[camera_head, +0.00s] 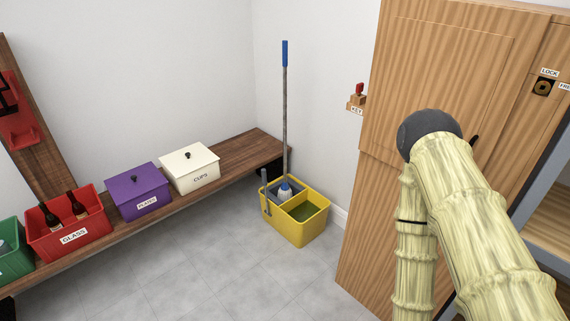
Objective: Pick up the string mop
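The string mop (285,115) stands nearly upright in the corner, with a grey handle and a blue grip at its top. Its lower end goes down into a yellow bucket (290,230) with a grey wringer part and greenish liquid. A white and blue piece (285,191) shows inside the bucket; I cannot tell if it is the mop's head. My bamboo-textured arm is at the right, in front of the wooden cabinet, well apart from the mop. My gripper is outside the view.
A low wooden bench (240,155) along the wall holds a white CUPS box (190,170), a purple box (138,192), a red GLASS crate (68,236) and a green crate (12,262). A wooden cabinet (390,130) stands at right. The tiled floor (200,260) before the bucket is clear.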

